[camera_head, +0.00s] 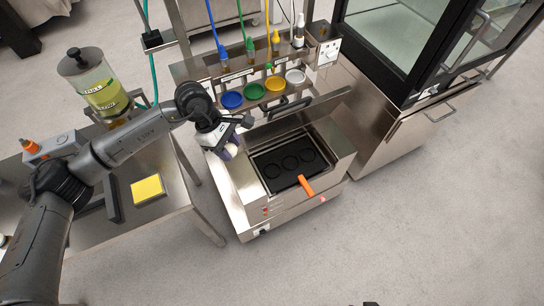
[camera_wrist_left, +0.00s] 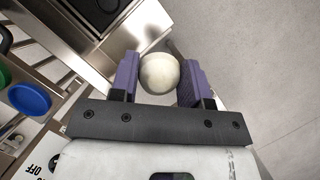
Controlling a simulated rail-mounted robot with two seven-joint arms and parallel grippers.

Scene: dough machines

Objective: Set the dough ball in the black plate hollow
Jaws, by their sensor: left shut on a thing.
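The dough ball (camera_wrist_left: 160,73) is round and cream-white, held between the purple fingers of my left gripper (camera_wrist_left: 158,85) in the left wrist view. In the head view my left gripper (camera_head: 230,152) is above the left edge of the steel machine, left of the black plate, and the ball is hard to make out. The black plate (camera_head: 271,158) has round hollows and sits in the machine's open steel well. An orange handle (camera_head: 306,186) sticks out at its front. A dark corner of the well shows in the wrist view. My right gripper is not seen.
The machine's lid (camera_head: 307,104) stands open behind the plate. Blue (camera_head: 232,100), green, yellow and white bowls line the back shelf. A steel table (camera_head: 160,215) with a yellow sponge-like block (camera_head: 147,190) is at left. A glass-doored cabinet stands at right.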

